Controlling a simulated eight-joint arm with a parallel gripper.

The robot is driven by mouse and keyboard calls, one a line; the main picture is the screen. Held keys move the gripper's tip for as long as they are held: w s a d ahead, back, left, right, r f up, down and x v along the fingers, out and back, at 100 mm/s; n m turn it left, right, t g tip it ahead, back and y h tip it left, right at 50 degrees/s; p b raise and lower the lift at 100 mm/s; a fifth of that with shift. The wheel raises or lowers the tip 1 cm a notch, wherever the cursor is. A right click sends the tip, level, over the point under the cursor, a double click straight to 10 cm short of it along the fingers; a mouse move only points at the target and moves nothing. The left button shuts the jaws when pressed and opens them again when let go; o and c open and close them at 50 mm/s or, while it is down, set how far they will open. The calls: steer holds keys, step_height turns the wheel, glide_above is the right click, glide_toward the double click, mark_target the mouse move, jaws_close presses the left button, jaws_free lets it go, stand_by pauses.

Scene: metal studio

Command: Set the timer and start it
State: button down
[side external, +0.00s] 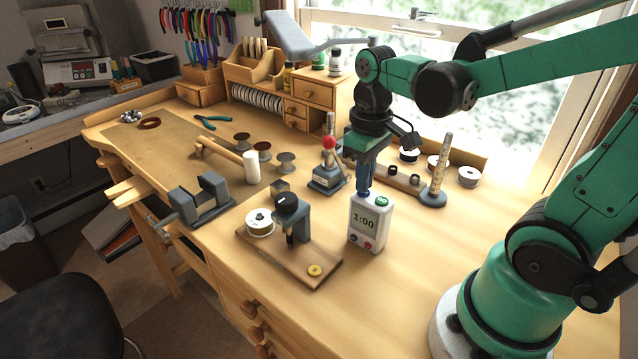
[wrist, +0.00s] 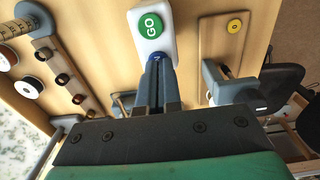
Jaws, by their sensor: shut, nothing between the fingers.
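The white timer (side external: 367,232) stands upright on the wooden workbench, and its screen reads 1:00. Its top bears a green GO button, which shows in the wrist view (wrist: 150,25), and a blue button (wrist: 153,57) beside it. A red button and another small button sit on its front below the screen. My gripper (side external: 364,190) is shut and empty, pointing down at the timer's top. Its fingertips are at the blue button and partly hide it; I cannot tell whether it is pressed. The green button is uncovered.
A wooden board (side external: 290,259) with a small press and a yellow disc lies left of the timer. A red-knobbed tool (side external: 328,172) stands behind, and a tapered ring stick (side external: 438,170) stands back right. The bench in front of the timer is clear.

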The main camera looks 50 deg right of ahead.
steer(key=shift+f, duration=0.2)
steer(key=shift+f, duration=0.85)
steer(key=shift+r, duration=0.1)
step_height(320, 180, up, 9)
steer(key=shift+w, duration=0.25)
stand_by(0.7)
step_height(320, 180, up, 7)
steer(key=shift+s+f, duration=0.2)
steer(key=shift+s, duration=0.1)
